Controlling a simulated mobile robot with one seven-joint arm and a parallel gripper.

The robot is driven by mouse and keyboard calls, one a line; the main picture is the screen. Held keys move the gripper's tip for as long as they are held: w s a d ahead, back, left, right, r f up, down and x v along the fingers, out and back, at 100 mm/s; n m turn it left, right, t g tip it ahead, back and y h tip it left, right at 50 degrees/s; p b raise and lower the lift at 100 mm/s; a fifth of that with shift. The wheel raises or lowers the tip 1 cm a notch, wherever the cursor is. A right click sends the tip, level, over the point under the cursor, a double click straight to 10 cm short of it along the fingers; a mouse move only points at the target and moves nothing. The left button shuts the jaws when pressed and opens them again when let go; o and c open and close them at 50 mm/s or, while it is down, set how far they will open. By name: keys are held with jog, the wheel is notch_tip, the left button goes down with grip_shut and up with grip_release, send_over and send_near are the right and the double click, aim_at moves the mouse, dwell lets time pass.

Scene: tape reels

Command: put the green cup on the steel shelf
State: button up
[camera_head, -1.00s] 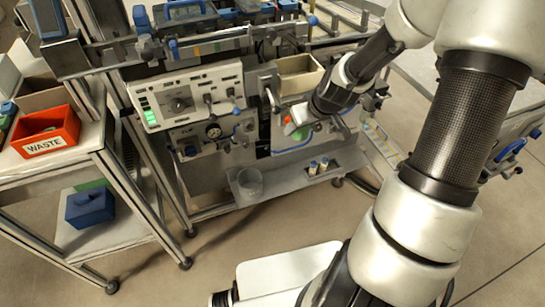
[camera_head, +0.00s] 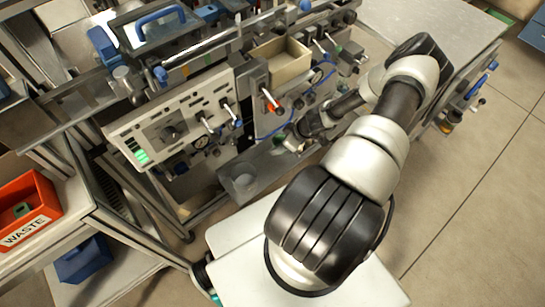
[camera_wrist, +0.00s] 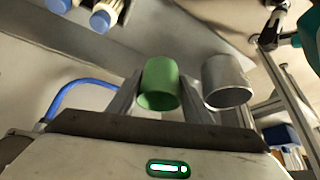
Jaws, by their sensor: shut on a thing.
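The green cup (camera_wrist: 159,84) is between the two fingers of my gripper (camera_wrist: 160,100) in the wrist view, and the gripper is shut on it. In the head view my gripper (camera_head: 293,141) is low in front of the machine, mostly hidden by my arm, with only a bit of green showing there. The steel shelf (camera_head: 268,163) runs along the machine's foot, below the gripper. In the wrist view its grey surface (camera_wrist: 150,38) lies beyond the cup. Whether the cup touches the shelf I cannot tell.
Two small blue-and-white bottles (camera_wrist: 105,14) are at the wrist view's upper left. A blue hose (camera_wrist: 75,88) curves nearby. The machine panel (camera_head: 172,128) stands above.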

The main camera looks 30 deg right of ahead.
notch_tip(320, 180, down, 9)
jog(key=shift+f+b, duration=0.2)
jog(key=shift+b, duration=0.55)
jog(key=shift+f, duration=0.15)
jog(key=o, duration=1)
jog(key=shift+s+d+r, duration=0.1)
jog(key=shift+s+r, duration=0.05)
jog(key=shift+r, duration=0.25)
jog(key=p+v, duration=0.2)
jog(key=v, duration=0.9)
jog(key=shift+s+d+r, duration=0.1)
jog(key=shift+r, duration=0.15)
